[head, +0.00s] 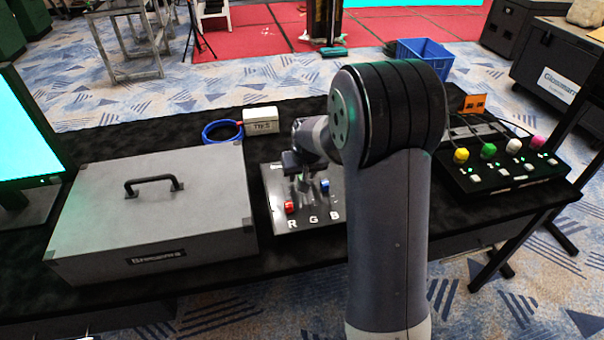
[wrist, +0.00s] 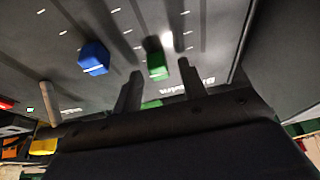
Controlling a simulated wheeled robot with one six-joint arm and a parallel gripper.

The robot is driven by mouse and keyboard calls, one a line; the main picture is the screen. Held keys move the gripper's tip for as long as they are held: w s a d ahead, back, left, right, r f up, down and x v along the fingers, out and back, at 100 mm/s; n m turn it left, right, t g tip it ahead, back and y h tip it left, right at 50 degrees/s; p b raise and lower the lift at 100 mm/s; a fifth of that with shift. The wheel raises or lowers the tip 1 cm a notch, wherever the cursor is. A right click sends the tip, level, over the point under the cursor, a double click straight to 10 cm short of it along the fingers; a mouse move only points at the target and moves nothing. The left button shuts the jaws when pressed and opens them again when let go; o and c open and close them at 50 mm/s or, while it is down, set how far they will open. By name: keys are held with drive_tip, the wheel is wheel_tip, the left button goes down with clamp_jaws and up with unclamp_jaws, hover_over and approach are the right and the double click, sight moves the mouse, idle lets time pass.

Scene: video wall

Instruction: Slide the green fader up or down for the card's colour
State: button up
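The fader panel (head: 308,225) lies on the table, lettered R, G and B. Its red fader cap (head: 289,206) sits low and its blue cap (head: 325,185) sits higher; the blue cap also shows in the wrist view (wrist: 93,58). The green fader cap (wrist: 157,65) shows in the wrist view, between and just beyond my fingertips; my gripper hides it in the head view. My gripper (head: 303,180) is over the panel, its two fingers (wrist: 161,78) apart with nothing clearly held. I cannot tell whether they touch the cap. No card is clearly identifiable.
A grey case (head: 160,210) with a handle stands left of the panel. A white box (head: 261,121) and blue cable (head: 222,131) lie behind. A cyan screen (head: 25,135) stands far left.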

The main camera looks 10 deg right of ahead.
drive_tip(key=v, duration=1)
drive_tip(key=shift+r, duration=0.25)
drive_tip(key=shift+s, duration=0.15)
drive_tip(key=x, duration=1)
drive_tip(key=shift+f, duration=0.45)
drive_tip(key=s, duration=0.2)
drive_tip(key=shift+s+r, duration=0.2)
drive_tip(key=shift+s, duration=0.15)
drive_tip(key=shift+s+f, duration=0.1)
drive_tip(key=shift+s, duration=0.45)
